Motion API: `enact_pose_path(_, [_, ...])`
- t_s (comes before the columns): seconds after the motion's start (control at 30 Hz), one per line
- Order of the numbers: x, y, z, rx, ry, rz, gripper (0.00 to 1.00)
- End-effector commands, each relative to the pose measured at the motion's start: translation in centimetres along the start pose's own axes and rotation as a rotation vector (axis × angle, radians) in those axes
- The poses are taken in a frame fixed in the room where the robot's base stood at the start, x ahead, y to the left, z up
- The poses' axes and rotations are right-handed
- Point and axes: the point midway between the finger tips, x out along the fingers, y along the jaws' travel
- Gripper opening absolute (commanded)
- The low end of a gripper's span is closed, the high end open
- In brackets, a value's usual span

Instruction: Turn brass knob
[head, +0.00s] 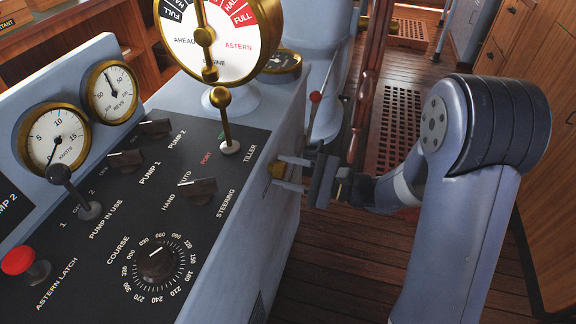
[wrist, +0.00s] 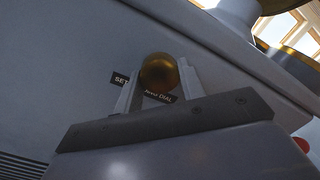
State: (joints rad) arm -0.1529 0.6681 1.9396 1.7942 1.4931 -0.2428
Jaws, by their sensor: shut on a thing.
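The brass knob (head: 278,170) sits on the right side face of the grey console, just below its top edge. In the wrist view the round brass knob (wrist: 159,72) lies between my two fingers, in front of a dark label that it partly hides. My gripper (head: 290,172) reaches in from the right and is shut on the knob. In the wrist view the fingers of my gripper (wrist: 159,88) stand on both sides of it. The knob's stem is hidden.
The console top (head: 115,245) carries a course dial (head: 156,262), small switches, a tiller lever (head: 226,120) and a red button (head: 18,261). A brass engine telegraph (head: 215,40) stands at the back. Wooden cabinets (head: 540,200) line the right, with plank floor between.

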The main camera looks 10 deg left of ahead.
Motion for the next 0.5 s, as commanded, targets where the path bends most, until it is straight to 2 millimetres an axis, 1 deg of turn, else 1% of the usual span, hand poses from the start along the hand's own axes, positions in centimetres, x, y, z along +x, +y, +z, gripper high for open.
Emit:
enact_pose_path(0.1, [-0.01,-0.11,0.18,0.115,0.006,-0.003,0.15])
enact_pose_path(0.5, [-0.01,-0.02,0.22,0.481,0.018,-0.014,0.15])
